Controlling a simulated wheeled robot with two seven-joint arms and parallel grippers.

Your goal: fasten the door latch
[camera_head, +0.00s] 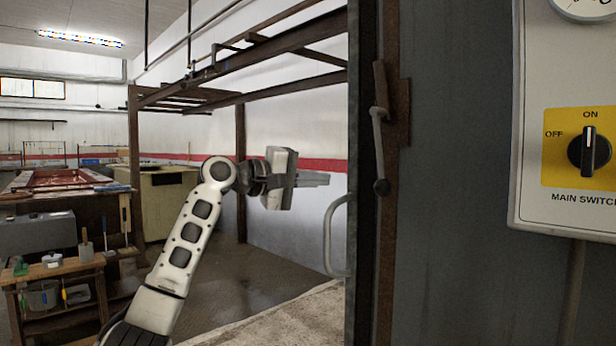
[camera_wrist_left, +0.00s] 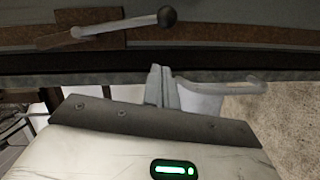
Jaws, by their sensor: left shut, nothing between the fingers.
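The door latch (camera_head: 380,150) is a thin grey lever with a dark ball knob at its lower end, hanging down beside a rusty plate (camera_head: 401,105). In the left wrist view the lever (camera_wrist_left: 120,27) and its knob (camera_wrist_left: 168,16) lie across the top. A pale curved handle (camera_head: 329,238) juts left from a dark upright edge; it also shows in the left wrist view (camera_wrist_left: 232,87). My left gripper (camera_head: 326,180) is shut and empty, pointing right, left of the latch and above the handle. Its fingertips (camera_wrist_left: 159,68) look apart from the latch. My right gripper is out of view.
A main switch box (camera_head: 532,150) with a yellow plate is on the grey wall at right. Rusty overhead beams (camera_head: 285,45) run above my left arm. A wooden bench (camera_head: 60,268) with tools stands at far left. Open floor lies behind my arm.

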